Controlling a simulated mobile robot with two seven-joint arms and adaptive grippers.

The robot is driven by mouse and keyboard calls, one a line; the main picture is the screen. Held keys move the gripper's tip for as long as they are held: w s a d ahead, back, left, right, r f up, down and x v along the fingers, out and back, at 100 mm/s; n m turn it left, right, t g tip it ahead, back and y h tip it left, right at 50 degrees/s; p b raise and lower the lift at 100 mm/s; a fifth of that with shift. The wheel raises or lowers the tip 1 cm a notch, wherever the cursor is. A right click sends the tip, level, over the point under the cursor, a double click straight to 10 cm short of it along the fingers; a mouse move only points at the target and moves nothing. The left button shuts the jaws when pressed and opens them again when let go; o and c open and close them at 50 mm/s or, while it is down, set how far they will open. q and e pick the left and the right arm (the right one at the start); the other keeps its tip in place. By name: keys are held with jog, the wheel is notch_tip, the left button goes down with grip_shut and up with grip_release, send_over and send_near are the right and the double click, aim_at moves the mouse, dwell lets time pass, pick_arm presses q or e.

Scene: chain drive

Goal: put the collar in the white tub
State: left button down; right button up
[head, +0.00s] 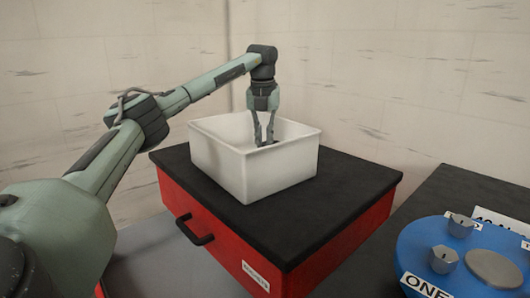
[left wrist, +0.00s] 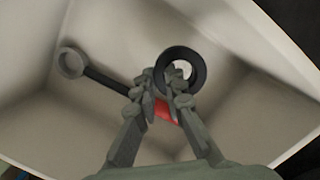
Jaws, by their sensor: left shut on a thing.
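The white tub (head: 220,158) stands on the black top of a red cabinet in the head view. Its inner wall and floor fill most of the left wrist view (left wrist: 240,45). My left gripper (head: 265,138) reaches down into the tub from above. In the left wrist view its fingertips (left wrist: 165,92) are closed on a dark ring, the collar (left wrist: 199,68). The tub's wall hides the collar's lower surroundings in the head view, and I cannot tell whether it touches the floor. My right gripper is not in view.
A tool with a grey ring end (left wrist: 69,63), a dark shaft and a red part lies in the tub, partly behind my fingers. The red cabinet (head: 325,245) has a black handle. A blue round board (head: 430,240) with grey knobs stands at the right.

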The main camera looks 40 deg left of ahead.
aim_at(264, 145)
pick_arm(q)
jog(key=shift+w+f, duration=0.15)
jog(key=shift+w, duration=0.1)
jog(key=shift+f, duration=2)
jog(key=shift+f, duration=0.1)
jog(key=c, duration=1.6)
grip_release()
jog(key=r, duration=0.4)
jog(key=s+r, duration=0.1)
jog(key=r, duration=0.3)
jog(key=d+r, duration=0.1)
jog(key=r, duration=0.3)
jog(key=shift+s, duration=0.3)
